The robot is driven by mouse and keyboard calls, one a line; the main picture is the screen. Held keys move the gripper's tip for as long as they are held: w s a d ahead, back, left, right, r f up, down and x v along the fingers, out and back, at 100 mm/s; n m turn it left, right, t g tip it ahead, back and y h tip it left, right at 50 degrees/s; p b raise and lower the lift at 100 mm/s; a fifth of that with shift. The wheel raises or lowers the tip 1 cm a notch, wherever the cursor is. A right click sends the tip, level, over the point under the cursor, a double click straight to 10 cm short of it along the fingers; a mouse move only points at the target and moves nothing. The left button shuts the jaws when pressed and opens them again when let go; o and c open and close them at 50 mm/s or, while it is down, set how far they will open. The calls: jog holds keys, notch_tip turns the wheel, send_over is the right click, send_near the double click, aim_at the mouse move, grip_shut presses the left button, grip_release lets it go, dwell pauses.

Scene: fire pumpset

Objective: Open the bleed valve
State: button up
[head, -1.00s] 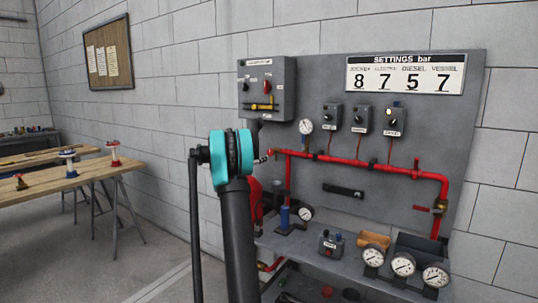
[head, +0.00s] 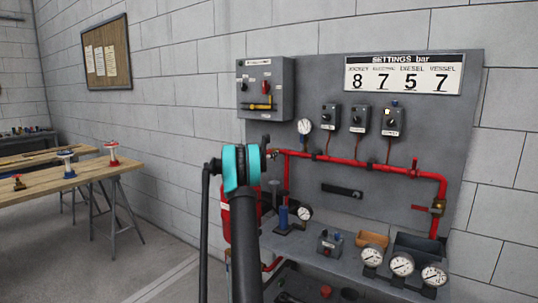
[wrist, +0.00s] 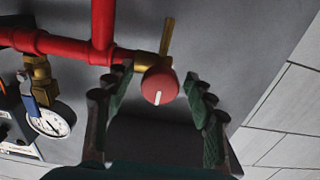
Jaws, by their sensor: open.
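The bleed valve (wrist: 160,86) shows in the wrist view as a round red knob with a white mark. A brass body and spout sit behind it at the end of a red pipe. My gripper (wrist: 159,80) is open, with one dark green-padded finger on each side of the knob. I cannot tell whether either finger touches it. In the head view my arm hides most of my gripper and the valve, near the left end of the red pipe (head: 345,160).
A pressure gauge (wrist: 50,119) with a blue-handled brass valve is left of my gripper in the wrist view. In the head view, a control box (head: 266,88) is above the pipe, and a shelf (head: 345,262) with several gauges is below. A wooden table (head: 60,181) stands left.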

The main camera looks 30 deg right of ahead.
jog(key=c, duration=1.2)
